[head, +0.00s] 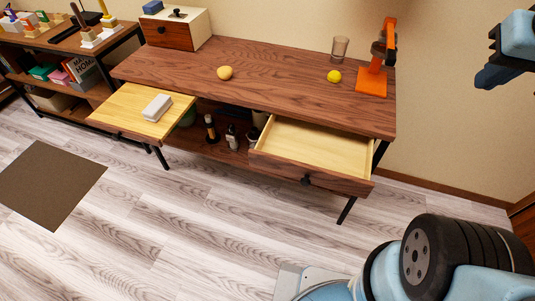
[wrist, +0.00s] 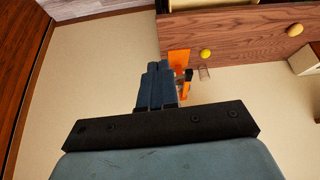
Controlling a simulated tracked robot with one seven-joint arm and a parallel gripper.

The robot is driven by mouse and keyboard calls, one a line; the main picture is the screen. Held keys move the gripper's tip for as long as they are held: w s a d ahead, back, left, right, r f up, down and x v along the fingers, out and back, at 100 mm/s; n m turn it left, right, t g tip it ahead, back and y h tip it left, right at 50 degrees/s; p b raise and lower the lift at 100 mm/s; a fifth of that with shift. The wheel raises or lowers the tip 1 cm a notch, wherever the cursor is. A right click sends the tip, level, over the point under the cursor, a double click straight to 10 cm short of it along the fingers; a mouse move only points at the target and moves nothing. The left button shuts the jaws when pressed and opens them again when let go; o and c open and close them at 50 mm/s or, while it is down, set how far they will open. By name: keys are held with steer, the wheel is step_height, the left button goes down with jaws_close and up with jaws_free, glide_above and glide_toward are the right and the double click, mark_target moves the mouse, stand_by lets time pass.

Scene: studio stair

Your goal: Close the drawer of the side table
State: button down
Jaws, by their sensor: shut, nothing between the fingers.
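The side table (head: 285,75) is dark brown wood on black legs. Its right drawer (head: 325,148) stands pulled out, with a pale, empty-looking inside, a brown front and a dark knob (head: 306,180). At the table's left, a pale pull-out board or shallow drawer (head: 130,107) also sticks out, with a white block (head: 157,107) on it. My gripper (head: 487,77) is partly in view at the upper right, raised in the air, well away from the drawer.
On the tabletop are an orange stand (head: 372,80), a yellow ball (head: 334,76), a potato-like thing (head: 225,73), a glass (head: 340,48) and a small drawer box (head: 172,33). Bottles (head: 211,128) stand on the lower shelf. A shelf unit (head: 95,85) stands left. The floor in front looks clear around a brown mat (head: 50,185).

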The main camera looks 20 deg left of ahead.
mark_target(266, 164)
steer(key=shift+a, duration=0.1)
steer(key=w+a+f+n+g+h, duration=0.1)
steer(key=w+a+f+n+h, duration=0.3)
steer(key=a+f+n, duration=0.5)
steer(key=w+a+f+n+g+h, duration=0.2)
steer(key=w+a+f+n+h, duration=0.3)
steer(key=a+f, duration=0.75)
steer(key=s+a+f+n+t+y, duration=0.3)
steer(key=s+a+f+n+t, duration=0.25)
steer(key=f+n, duration=0.2)
steer(key=s+a+f+n+t+y, duration=0.2)
steer(key=s+a+f+n+t, duration=0.4)
steer(key=f, duration=0.3)
steer(key=s+a+f+n+t+y, duration=0.3)
steer(key=s+a+f+n+t, duration=0.1)
steer(key=s+a+f+n, duration=0.35)
steer(key=w, duration=0.5)
steer(key=w+d, duration=0.1)
steer(key=w, duration=0.4)
steer(key=w+d+f, duration=0.1)
steer(key=w, duration=0.3)
steer(key=shift+w+d+f, duration=0.1)
steer(key=shift+w+d, duration=0.15)
steer(key=shift+w, duration=0.15)
